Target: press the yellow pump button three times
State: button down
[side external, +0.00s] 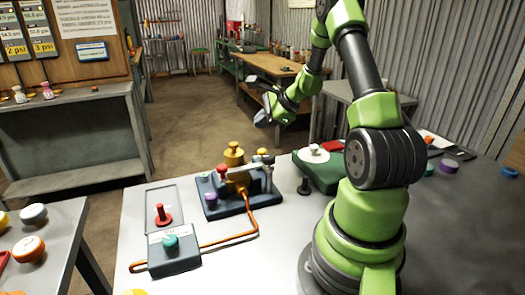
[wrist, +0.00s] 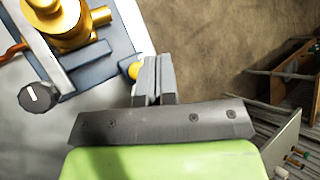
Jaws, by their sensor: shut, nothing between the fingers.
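The pump unit is a dark blue base (side external: 238,207) on the grey table, with a yellow-gold cylinder (side external: 233,157) at its back and a yellow knob (side external: 232,146) on top. A gold cylinder with a round top also shows at the upper left of the wrist view (wrist: 68,30). My gripper (wrist: 154,62) is shut and empty, its two grey fingers side by side. In the side view it hangs in the air, above and behind the pump unit and apart from it. A small yellow ball (wrist: 135,70) shows just left of the fingers, partly hidden by them.
An orange hose (side external: 228,238) runs from the pump unit to a grey box with a green button (side external: 171,242). A red knob (side external: 162,215) stands on a plate behind that box. A green block with a white knob (side external: 313,153) stands right of the pump.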

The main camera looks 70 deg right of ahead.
aim_at(262, 151)
jog(key=shift+f, duration=2.7)
jog(key=shift+f, duration=0.2)
jog(key=shift+f, duration=0.2)
jog(key=shift+f, duration=0.8)
dwell(0.6)
jog(key=shift+r, duration=1.2)
jog(key=shift+r, duration=2.55)
